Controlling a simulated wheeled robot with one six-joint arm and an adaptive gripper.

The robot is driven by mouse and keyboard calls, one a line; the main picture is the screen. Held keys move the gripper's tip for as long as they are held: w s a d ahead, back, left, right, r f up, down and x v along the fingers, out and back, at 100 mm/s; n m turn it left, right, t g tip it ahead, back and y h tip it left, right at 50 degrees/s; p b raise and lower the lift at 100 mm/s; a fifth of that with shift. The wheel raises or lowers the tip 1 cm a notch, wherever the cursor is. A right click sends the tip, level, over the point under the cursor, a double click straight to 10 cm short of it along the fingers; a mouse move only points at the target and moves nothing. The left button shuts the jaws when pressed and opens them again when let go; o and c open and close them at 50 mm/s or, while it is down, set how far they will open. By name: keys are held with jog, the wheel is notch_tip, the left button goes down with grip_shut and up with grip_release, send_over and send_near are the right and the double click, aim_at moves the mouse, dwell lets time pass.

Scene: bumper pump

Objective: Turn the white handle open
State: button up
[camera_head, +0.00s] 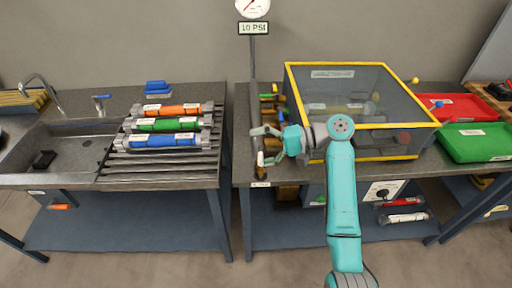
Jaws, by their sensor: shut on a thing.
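A vertical pipe manifold (253,98) stands at the left end of the right-hand bench, with several small coloured valve handles along its right side. A small white piece, which looks like the white handle (260,158), is low on the manifold. My gripper (263,144) reaches in from the right at this spot. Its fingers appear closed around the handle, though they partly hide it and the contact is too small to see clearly. How far the handle is turned cannot be told.
A yellow-edged clear box (433,126) stands just right of my gripper. A gauge (253,8) with a 10 PSI sign (254,28) rises behind. Red (455,107) and green (476,143) trays lie far right. The left bench holds a sink (60,150) and several coloured cylinders (172,111).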

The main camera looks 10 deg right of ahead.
jog(key=shift+w+d+r, duration=0.2)
jog(key=shift+d+r, duration=0.3)
jog(key=shift+r, duration=0.25)
jog(key=shift+d+r, duration=0.1)
jog(key=shift+d, duration=0.2)
jog(key=shift+c, duration=0.7)
jog(key=shift+d, duration=0.25)
jog(key=c, duration=0.4)
jog(key=shift+w+d+r, duration=0.2)
jog(key=shift+w+d, duration=0.05)
jog(key=shift+d, duration=1.35)
jog(key=shift+w+d+r, duration=0.2)
jog(key=shift+w+d, duration=0.05)
jog(key=shift+d, duration=1.3)
jog(key=shift+w+d+r, duration=0.2)
jog(key=shift+w+d, duration=0.05)
jog(key=shift+d, duration=1.35)
jog(key=shift+c, duration=0.2)
